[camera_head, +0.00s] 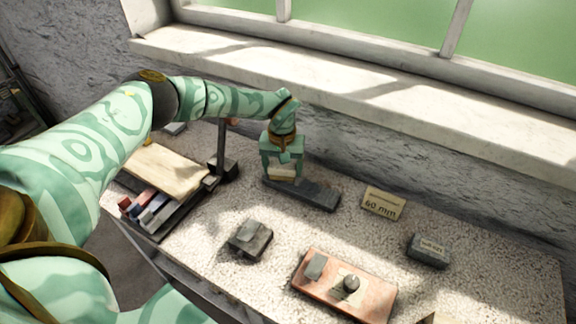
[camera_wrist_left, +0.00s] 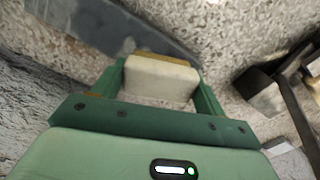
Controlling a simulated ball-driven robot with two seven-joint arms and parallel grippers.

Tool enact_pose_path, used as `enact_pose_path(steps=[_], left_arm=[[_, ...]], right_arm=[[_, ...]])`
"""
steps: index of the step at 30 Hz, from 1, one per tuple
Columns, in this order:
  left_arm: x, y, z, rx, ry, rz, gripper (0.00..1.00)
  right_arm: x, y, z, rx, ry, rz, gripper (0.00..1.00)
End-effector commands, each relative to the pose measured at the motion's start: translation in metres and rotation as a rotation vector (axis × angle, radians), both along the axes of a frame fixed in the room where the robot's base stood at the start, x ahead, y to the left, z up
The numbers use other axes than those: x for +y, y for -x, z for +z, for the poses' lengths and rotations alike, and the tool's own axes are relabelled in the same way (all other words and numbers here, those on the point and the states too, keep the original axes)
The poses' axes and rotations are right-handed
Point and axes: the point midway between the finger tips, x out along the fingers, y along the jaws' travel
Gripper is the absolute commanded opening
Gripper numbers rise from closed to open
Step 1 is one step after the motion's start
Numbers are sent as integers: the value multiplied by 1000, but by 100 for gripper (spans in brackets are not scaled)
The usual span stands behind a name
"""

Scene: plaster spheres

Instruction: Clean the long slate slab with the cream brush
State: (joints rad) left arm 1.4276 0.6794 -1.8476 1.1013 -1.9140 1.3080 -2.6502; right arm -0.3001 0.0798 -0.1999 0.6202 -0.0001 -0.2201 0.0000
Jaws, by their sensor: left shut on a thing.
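The long slate slab (camera_head: 318,197) is a dark grey bar lying on the speckled bench top towards the window wall. It also shows in the left wrist view (camera_wrist_left: 88,22). My left gripper (camera_head: 282,170) is shut on the cream brush (camera_head: 281,173), a pale block held between both fingers. In the left wrist view the brush (camera_wrist_left: 160,80) has a tan strip along its far edge, which overlaps the slab's edge in the picture. The brush is over the slab's left end; I cannot tell whether it touches. My right gripper is not in view.
A dark stand with a post (camera_head: 222,160) is left of the slab, beside a wooden board (camera_head: 165,170) and several coloured blocks. A "60 mm" card (camera_head: 382,203) stands to the right. A dark block (camera_head: 249,238), a reddish tray (camera_head: 325,291) and a labelled grey block (camera_head: 428,250) lie nearer.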

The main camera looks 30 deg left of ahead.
Motion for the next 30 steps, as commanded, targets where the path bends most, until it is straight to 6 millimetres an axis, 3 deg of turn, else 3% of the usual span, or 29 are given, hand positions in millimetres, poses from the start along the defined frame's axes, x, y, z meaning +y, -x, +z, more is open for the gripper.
enact_pose_path(steps=[10, 30], left_arm=[[-4, -1, -2, 1, 0, -2, 54], [-40, -17, -2, 0, 0, -1, 54]], right_arm=[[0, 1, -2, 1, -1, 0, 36], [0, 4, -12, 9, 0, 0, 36]])
